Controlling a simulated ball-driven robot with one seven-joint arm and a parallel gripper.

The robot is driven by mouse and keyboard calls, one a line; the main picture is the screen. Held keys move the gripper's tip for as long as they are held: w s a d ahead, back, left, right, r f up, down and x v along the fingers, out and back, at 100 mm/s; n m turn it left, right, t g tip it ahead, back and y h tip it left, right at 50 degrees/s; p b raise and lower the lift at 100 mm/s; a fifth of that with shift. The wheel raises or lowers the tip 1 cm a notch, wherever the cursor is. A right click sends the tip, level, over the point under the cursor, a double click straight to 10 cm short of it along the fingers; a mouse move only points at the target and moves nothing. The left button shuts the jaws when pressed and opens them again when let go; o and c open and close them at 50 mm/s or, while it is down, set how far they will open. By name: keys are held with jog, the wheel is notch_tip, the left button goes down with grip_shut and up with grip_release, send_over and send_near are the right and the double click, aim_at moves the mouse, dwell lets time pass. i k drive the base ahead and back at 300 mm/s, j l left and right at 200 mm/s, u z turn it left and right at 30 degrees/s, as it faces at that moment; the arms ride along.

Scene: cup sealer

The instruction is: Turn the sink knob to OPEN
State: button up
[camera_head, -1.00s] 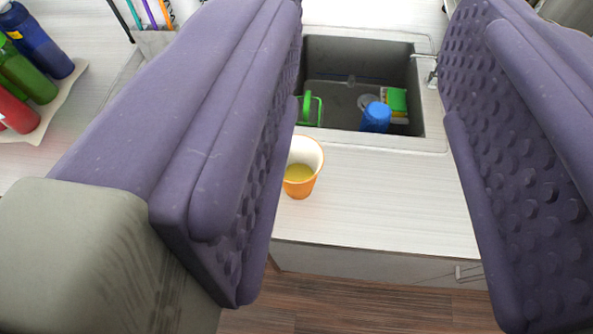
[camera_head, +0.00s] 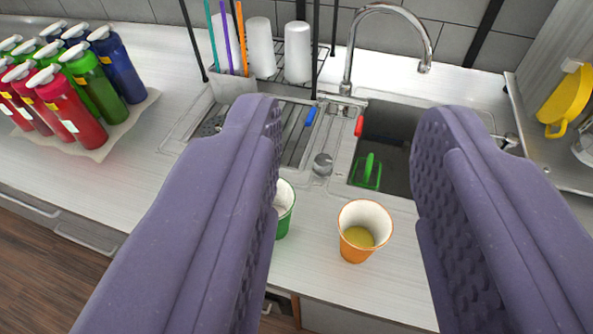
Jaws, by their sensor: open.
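The sink (camera_head: 395,150) is on the counter ahead, with a chrome faucet (camera_head: 388,12) arching behind it. A small blue piece (camera_head: 311,115) and a small red piece (camera_head: 359,125) show on either side of the faucet's base. A round silver piece (camera_head: 322,163) sits on the sink surround. I cannot tell which of these is the knob, and no OPEN mark is readable. My gripper (camera_head: 347,112) is open, its two purple padded fingers wide apart. Nothing is held between them. The right finger hides part of the sink.
An orange cup (camera_head: 360,232) and a green cup (camera_head: 284,210), partly hidden by the left finger, stand on the front counter. Several red, green and blue bottles (camera_head: 75,110) stand at the left. A rack with white cups (camera_head: 298,52) stands behind. A yellow cup (camera_head: 567,98) hangs at the right.

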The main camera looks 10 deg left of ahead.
aim_at(322, 162)
jog(key=i+z, duration=0.2)
jog(key=i, duration=0.25)
jog(key=i+j+z, duration=0.2)
jog(key=i, duration=0.25)
